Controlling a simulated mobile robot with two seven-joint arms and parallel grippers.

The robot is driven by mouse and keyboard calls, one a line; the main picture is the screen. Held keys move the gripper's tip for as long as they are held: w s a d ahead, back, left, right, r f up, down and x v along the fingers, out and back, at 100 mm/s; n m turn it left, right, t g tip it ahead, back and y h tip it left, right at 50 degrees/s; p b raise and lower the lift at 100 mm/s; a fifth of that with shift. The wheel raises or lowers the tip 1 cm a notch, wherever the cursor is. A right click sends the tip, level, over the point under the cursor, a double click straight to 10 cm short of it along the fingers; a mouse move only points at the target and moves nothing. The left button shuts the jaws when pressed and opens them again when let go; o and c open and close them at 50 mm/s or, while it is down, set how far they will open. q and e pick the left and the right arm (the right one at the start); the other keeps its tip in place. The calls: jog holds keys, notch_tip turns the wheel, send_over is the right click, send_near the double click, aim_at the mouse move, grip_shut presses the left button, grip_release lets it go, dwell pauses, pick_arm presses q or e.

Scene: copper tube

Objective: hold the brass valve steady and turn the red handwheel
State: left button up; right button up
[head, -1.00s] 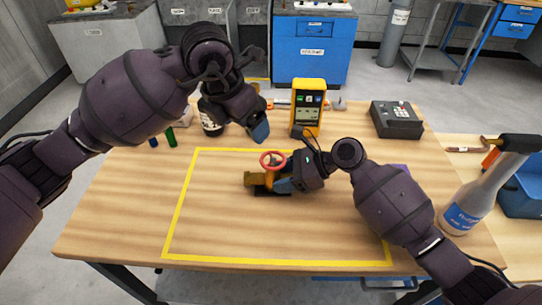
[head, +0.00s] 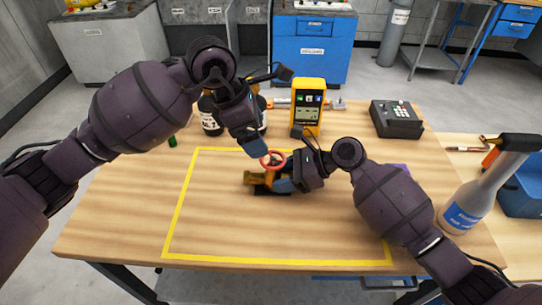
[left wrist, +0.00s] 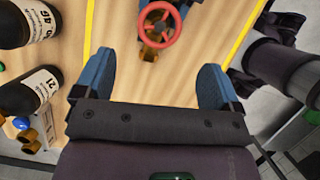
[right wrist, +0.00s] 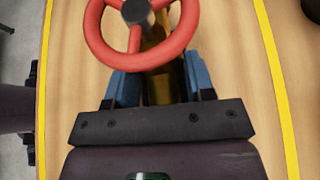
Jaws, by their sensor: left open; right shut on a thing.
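The brass valve (head: 258,180) lies on the table inside the yellow outline, with the red handwheel (head: 272,160) on top. The handwheel also shows near the top of the left wrist view (left wrist: 160,24) and large in the right wrist view (right wrist: 142,48). My right gripper (head: 282,184) is shut on the valve's brass body (right wrist: 162,82) from the right, below the wheel. My left gripper (head: 259,146) is open and empty, above and just behind the wheel. In the left wrist view its blue fingers (left wrist: 155,80) are wide apart, with the wheel beyond them.
A yellow meter (head: 308,104) stands behind the valve. Dark bottles (head: 210,118) stand at the back left, partly hidden by my left arm. A dark keypad box (head: 396,119) is at the back right, a spray bottle (head: 468,212) at the right. The front of the outlined area is clear.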

aim_at(272, 159)
pick_arm(q)
jog(key=x, duration=0.8)
jog(key=shift+d+f, duration=0.1)
jog(key=shift+f, duration=0.3)
jog(key=c, duration=0.9)
